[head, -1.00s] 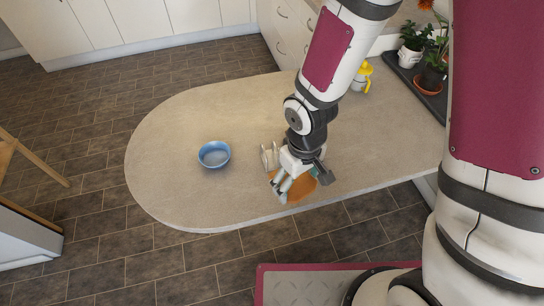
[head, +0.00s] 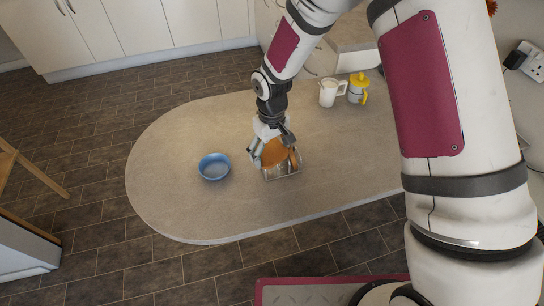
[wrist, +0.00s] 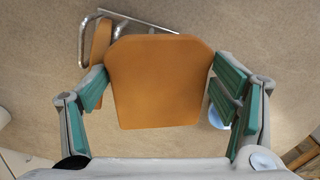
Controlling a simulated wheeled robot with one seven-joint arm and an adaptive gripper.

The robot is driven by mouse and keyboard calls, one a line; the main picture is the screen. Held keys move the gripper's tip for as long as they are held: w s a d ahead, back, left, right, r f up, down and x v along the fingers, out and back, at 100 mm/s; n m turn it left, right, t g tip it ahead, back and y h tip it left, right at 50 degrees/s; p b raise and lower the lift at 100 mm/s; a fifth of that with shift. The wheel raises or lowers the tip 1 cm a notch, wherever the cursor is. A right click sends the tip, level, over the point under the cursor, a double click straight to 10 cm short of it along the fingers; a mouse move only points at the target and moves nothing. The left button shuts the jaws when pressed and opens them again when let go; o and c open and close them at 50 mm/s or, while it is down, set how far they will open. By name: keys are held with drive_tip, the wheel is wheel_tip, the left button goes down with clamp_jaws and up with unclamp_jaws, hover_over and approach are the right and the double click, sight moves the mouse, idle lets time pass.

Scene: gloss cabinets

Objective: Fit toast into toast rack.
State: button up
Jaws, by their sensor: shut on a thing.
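My gripper (head: 270,148) is shut on an orange-brown slice of toast (wrist: 160,82), gripped by its side edges between the green finger pads in the wrist view. The same slice shows below the gripper in the head view (head: 274,153). The metal toast rack (head: 284,174) is on the counter just below and to the right of the gripper. In the wrist view the rack's wire (wrist: 84,42) shows at upper left, with another toast slice (wrist: 100,42) beside it. The held slice hides much of the rack, so I cannot tell whether they touch.
A blue bowl (head: 214,167) stands left of the rack on the rounded counter (head: 180,210). A white mug (head: 328,93) and a yellow-lidded container (head: 357,87) stand at the back right. The counter's front edge is close below the rack; its left end is clear.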

sight(272, 154)
drive_tip(key=shift+o, duration=0.2)
drive_tip(key=shift+s+f, duration=0.2)
drive_tip(key=shift+f, duration=0.55)
drive_tip(key=shift+s+f, duration=0.2)
drive_tip(key=shift+f, duration=0.8)
drive_tip(key=shift+c, duration=0.2)
drive_tip(key=o, duration=1.1)
drive_tip(key=shift+w, duration=0.1)
drive_tip(key=shift+w+r, duration=0.1)
drive_tip(key=shift+r, duration=0.15)
drive_tip(key=shift+r, duration=0.35)
wheel_tip(272, 154, up, 12)
drive_tip(key=shift+d+f, duration=0.1)
drive_tip(key=shift+f, duration=0.05)
